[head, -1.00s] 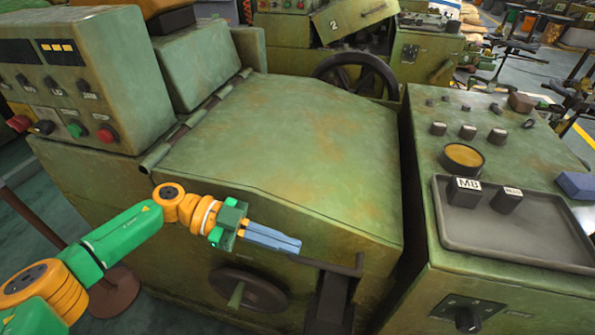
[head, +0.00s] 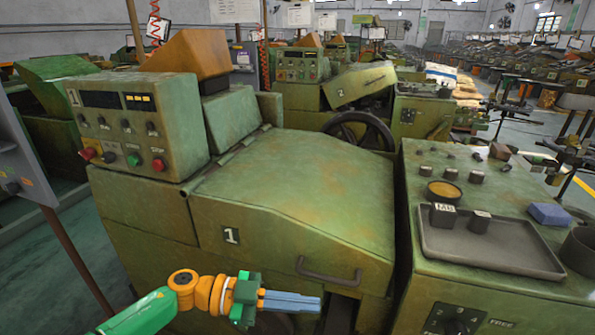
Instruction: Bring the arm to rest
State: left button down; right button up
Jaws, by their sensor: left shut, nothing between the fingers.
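My left arm, green and orange, comes in from the bottom left in the head view. Its gripper (head: 292,301) has blue-grey fingers that lie together, with nothing between them. It points right, in front of the lower front of the green heading machine marked 1 (head: 290,190). The machine's sloped cover is down, and its bar handle (head: 328,277) is just above and to the right of the fingertips. I cannot tell whether the fingers touch the machine. My right gripper is not in view.
A control box (head: 140,125) with coloured buttons stands at the left of the machine. At right, a green cabinet carries a dark tray (head: 490,247) with small black blocks, a blue block (head: 549,214) and a dark cup (head: 580,250). Machine 2 (head: 358,84) stands behind. Floor shows at left.

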pick_arm(q)
jog(key=w+a+f+n+t+y, duration=0.35)
jog(key=w+f+n+t, duration=0.45)
jog(key=f+n+t, duration=0.3)
jog(key=s+a+f+n+y, duration=0.3)
jog(key=a+f+y, duration=0.15)
jog(key=f, duration=0.45)
jog(key=s+a+f+n+y, duration=0.2)
jog(key=s+a+f+y, duration=0.25)
jog(key=f, duration=0.45)
jog(key=s+a+f+n+g+y, duration=0.1)
jog(key=s+f, duration=0.4)
jog(key=s, duration=0.6)
jog(key=s+a+f+n+g+y, duration=0.1)
jog(key=s+a+f+g, duration=0.3)
jog(key=s, duration=0.6)
jog(key=s+a+f+n+g+y, duration=0.1)
jog(key=s+a+f+g+y, duration=0.1)
jog(key=s+f+g, duration=0.2)
jog(key=s+f, duration=0.3)
jog(key=s, duration=0.4)
jog(key=shift+s+a, duration=0.2)
jog(key=shift+s, duration=0.15)
